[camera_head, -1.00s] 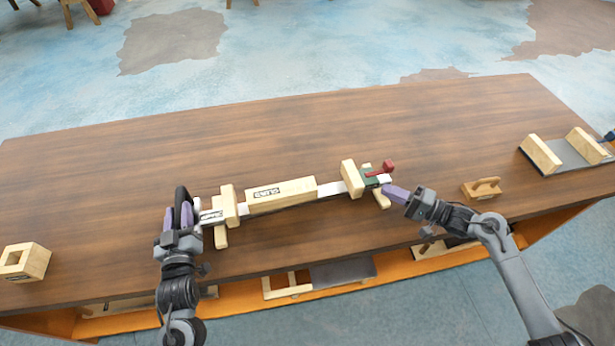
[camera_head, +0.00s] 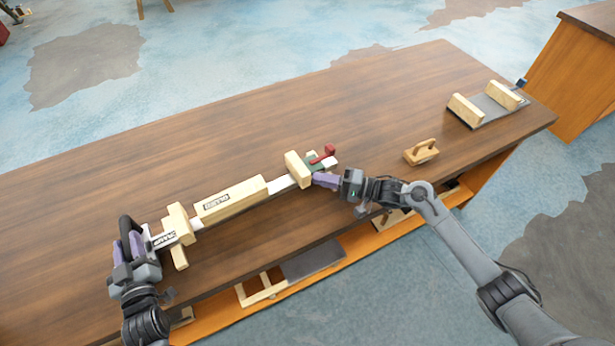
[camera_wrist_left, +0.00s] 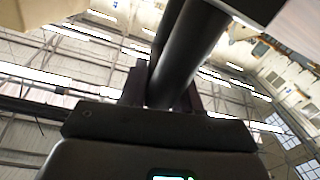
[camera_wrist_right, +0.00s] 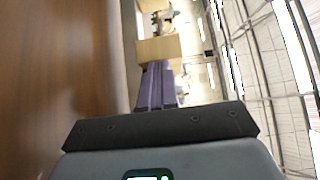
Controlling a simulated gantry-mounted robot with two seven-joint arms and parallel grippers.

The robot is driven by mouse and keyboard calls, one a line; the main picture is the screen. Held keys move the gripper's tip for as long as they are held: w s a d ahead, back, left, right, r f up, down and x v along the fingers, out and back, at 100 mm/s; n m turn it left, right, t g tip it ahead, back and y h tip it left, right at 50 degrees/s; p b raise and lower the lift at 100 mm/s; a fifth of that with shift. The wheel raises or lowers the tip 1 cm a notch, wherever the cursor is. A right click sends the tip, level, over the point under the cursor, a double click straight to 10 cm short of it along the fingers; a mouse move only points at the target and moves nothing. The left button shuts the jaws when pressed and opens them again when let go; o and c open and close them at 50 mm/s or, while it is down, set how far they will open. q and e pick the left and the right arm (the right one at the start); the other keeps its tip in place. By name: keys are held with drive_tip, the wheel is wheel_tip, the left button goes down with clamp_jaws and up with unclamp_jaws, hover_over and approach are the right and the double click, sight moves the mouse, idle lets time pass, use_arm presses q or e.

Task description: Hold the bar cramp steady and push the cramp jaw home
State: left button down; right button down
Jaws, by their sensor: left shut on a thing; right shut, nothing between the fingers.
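The bar cramp lies along the table, with a pale metal bar (camera_head: 279,186), a left wooden jaw block (camera_head: 180,222) and a right wooden jaw block (camera_head: 297,169). A labelled wooden piece (camera_head: 231,200) lies between the blocks. A red handle (camera_head: 325,155) and a green part sit at the right end. My left gripper (camera_head: 131,243) is shut on the black handle (camera_head: 128,226) at the left end; the handle fills the left wrist view (camera_wrist_left: 188,55). My right gripper (camera_head: 318,180) is shut and empty, fingertips close against the right block; contact is unclear.
A small wooden tool with a handle (camera_head: 421,152) stands right of the cramp. A grey plate with two wooden blocks (camera_head: 487,104) lies at the far right. A lower shelf holds a wooden frame (camera_head: 262,290) and a grey panel. The table's back is clear.

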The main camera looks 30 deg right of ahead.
use_arm(q)
drive_tip(key=shift+d, duration=0.2)
use_arm(e)
drive_tip(key=a, duration=0.8)
drive_tip(key=s+a, duration=0.1)
drive_tip(key=a, duration=0.3)
drive_tip(key=shift+a, duration=0.3)
use_arm(q)
drive_tip(key=shift+d, duration=0.1)
use_arm(e)
drive_tip(key=shift+s+a, duration=0.1)
drive_tip(key=shift+a, duration=0.15)
drive_tip(key=d, duration=0.4)
drive_tip(key=shift+w+d, duration=0.25)
drive_tip(key=shift+d, duration=0.1)
use_arm(q)
drive_tip(key=shift+a, duration=0.2)
use_arm(e)
drive_tip(key=v, duration=1)
drive_tip(key=shift+w+d, duration=0.1)
use_arm(q)
drive_tip(key=c, duration=0.7)
unclamp_jaws()
drive_tip(key=shift+a, duration=0.1)
